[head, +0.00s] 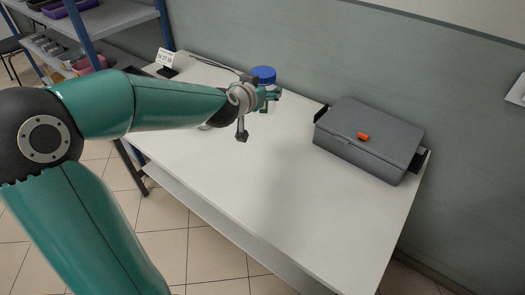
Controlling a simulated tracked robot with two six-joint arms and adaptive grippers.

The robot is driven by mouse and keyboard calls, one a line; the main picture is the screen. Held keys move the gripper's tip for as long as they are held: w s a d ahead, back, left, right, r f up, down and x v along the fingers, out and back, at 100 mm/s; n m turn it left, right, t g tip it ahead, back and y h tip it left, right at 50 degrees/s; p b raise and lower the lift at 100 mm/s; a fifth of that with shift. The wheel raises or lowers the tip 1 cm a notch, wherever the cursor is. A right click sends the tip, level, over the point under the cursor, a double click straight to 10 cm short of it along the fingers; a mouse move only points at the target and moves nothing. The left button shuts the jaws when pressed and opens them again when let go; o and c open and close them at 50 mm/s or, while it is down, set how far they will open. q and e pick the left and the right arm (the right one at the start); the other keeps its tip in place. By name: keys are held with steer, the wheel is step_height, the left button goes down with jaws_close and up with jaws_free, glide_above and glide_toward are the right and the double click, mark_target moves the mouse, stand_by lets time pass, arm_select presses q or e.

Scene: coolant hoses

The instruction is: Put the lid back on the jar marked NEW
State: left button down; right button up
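A round blue lid (264,73) shows near the back edge of the white table, just behind my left gripper. What is under the lid is mostly hidden by the gripper, so I cannot tell whether it sits on a jar. No marking NEW can be read. My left gripper (260,115) is over the back left part of the table, with its fingers spread apart and nothing seen between them. A small pale object (205,127) shows just below my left forearm, mostly hidden. My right gripper is not in view.
A closed grey case (370,138) with an orange latch stands at the back right of the table (290,205). A small white sign (165,58) and a cable are at the back left corner. A shelf (110,18) stands beyond. The table's middle and front are clear.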

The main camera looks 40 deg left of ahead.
arm_select(q)
step_height(320, 180, down, 14)
steer(key=b, duration=0.5)
steer(key=shift+f+b, duration=0.15)
steer(key=shift+b, duration=0.25)
steer(key=shift+f+b, duration=0.5)
steer(key=shift+f, duration=1.65)
steer(key=shift+f, duration=0.15)
steer(key=shift+c, duration=0.6)
jaws_free()
